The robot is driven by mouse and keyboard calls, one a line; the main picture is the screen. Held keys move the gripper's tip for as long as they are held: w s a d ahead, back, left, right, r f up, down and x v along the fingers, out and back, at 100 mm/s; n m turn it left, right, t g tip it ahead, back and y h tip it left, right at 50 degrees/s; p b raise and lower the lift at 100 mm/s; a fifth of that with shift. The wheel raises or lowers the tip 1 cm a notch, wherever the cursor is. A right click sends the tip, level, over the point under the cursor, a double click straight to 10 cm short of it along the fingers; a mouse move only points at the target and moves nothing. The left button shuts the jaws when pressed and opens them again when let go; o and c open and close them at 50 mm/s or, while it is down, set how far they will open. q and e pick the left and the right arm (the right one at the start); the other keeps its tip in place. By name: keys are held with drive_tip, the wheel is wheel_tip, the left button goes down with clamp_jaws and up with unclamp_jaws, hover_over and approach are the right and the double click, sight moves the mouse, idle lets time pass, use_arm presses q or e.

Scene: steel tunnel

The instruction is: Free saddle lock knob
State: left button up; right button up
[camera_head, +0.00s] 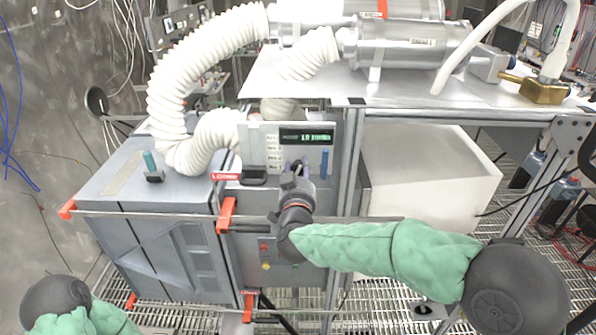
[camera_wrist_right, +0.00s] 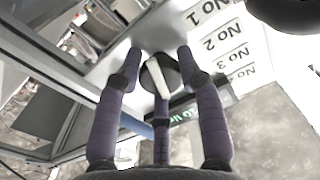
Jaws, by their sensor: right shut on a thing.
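A dark round knob with a white bar across it (camera_wrist_right: 158,76) is on the pale front panel (camera_head: 258,150). I take it to be the saddle lock knob. My right gripper (camera_head: 295,168) reaches this panel below the green-lit display (camera_head: 306,136). In the right wrist view its purple fingers (camera_wrist_right: 160,65) are closed around the knob, one on each side and a third below. The white bar stands tilted slightly from upright. In the head view the gripper hides the knob. My left gripper is out of view; only part of my left arm shows at the lower left.
Labels No 1 to No 4 (camera_wrist_right: 222,42) run beside the knob. A blue upright piece (camera_head: 324,163) is close to the gripper's right. A grey cabinet with orange-red corners (camera_head: 130,200), white corrugated hoses (camera_head: 170,85), a metal post (camera_head: 350,165) and a white box (camera_head: 430,165) surround the panel.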

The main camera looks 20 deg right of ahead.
drive_tip(key=shift+f+n+p, duration=0.2)
drive_tip(key=shift+n+p, duration=0.3)
drive_tip(key=shift+n, duration=0.1)
drive_tip(key=shift+a+f, duration=0.1)
drive_tip(key=shift+f, duration=0.05)
drive_tip(key=o, duration=1.1)
drive_tip(key=shift+o, duration=0.2)
drive_tip(key=shift+s, duration=0.1)
drive_tip(key=shift+s+a, duration=0.1)
drive_tip(key=shift+s, duration=0.2)
drive_tip(key=v, duration=1.1)
